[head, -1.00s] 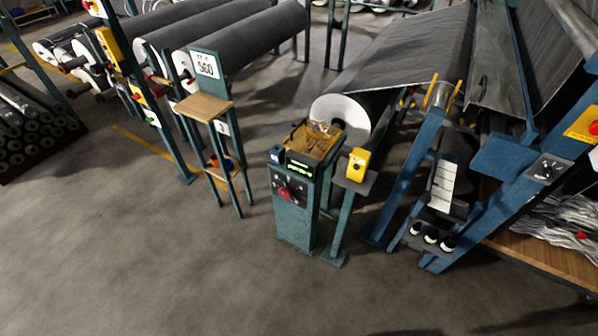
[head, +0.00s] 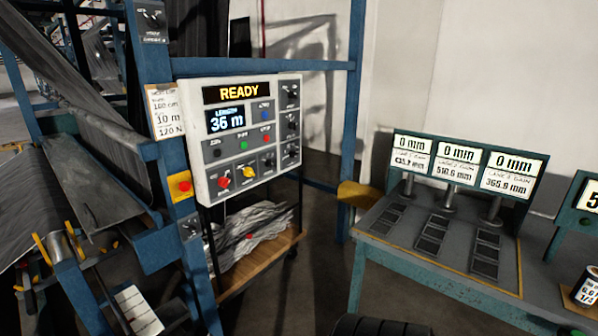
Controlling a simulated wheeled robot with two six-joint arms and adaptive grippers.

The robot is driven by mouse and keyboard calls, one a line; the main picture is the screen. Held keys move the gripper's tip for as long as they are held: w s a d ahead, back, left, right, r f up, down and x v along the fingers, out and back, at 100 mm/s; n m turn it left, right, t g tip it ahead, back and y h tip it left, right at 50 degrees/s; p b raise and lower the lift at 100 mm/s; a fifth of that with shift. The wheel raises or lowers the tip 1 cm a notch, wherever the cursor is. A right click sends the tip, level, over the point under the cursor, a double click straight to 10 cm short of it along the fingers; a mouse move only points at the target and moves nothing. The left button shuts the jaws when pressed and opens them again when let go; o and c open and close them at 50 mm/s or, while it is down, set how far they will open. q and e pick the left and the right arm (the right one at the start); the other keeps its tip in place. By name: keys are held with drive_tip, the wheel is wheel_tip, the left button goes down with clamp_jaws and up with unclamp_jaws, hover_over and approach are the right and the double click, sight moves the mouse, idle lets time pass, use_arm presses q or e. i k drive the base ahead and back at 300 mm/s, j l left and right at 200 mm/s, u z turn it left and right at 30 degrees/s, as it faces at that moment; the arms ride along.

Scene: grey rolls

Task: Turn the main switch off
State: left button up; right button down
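A white control panel (head: 245,135) is mounted on the blue frame left of centre. Its lit displays read READY (head: 238,92) and 36 m (head: 226,118). A red rotary knob (head: 223,183) sits at its lower left, and a yellow-and-red knob (head: 249,172) is beside it. Black knobs (head: 291,125) line its right column. Small blue, green and red buttons are in the middle. The labels are too small to read surely, so I cannot tell which knob is the main switch.
A yellow box with a red button (head: 180,186) is on the blue post left of the panel. A wooden cart (head: 262,262) with crumpled sheets stands below. A teal desk (head: 410,262) with three 0 mm displays is at right. Some grey floor shows between them.

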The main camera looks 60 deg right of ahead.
sight(223, 182)
drive_tip(key=z, duration=1.7)
